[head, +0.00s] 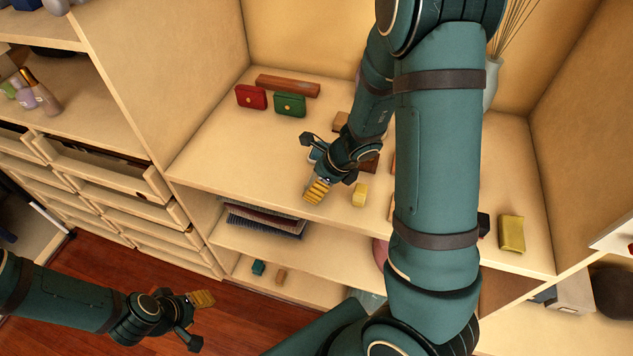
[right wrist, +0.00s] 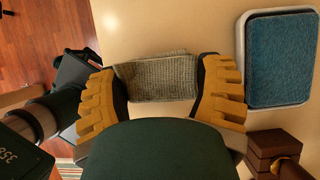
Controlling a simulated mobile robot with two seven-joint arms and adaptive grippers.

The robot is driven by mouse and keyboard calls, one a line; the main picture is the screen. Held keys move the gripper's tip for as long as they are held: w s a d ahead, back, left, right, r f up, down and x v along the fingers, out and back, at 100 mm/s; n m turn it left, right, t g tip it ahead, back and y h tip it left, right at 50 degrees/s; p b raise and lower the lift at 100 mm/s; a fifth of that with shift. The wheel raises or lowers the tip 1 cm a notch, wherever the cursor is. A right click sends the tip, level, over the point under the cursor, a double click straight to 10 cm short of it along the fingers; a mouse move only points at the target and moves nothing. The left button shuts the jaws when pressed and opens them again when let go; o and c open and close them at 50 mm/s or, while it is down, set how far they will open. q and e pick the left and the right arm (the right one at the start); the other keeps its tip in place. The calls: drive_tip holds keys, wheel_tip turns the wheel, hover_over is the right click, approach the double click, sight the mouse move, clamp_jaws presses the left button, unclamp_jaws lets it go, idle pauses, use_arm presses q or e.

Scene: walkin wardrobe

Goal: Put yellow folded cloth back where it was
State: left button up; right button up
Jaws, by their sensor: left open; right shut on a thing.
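A folded knit cloth (right wrist: 157,76) lies between the yellow-padded fingers of my right gripper (right wrist: 165,88) in the right wrist view. It looks grey-olive there rather than clearly yellow. My right gripper (head: 318,185) is shut on the cloth, low over the front left part of the wide wooden shelf (head: 225,165). In the head view I cannot make out the cloth, hidden at the fingers. My left gripper (head: 196,316) is open and empty, low at the left over the red-brown floor.
A red box (head: 251,97), a green box (head: 290,104) and a wooden bar (head: 287,86) stand at the back left. A blue-topped tray (right wrist: 281,60) lies close by.

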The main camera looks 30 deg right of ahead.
drive_tip(key=o, duration=1.1)
drive_tip(key=p+v, duration=0.6)
drive_tip(key=v, duration=0.6)
drive_tip(key=shift+p, duration=0.3)
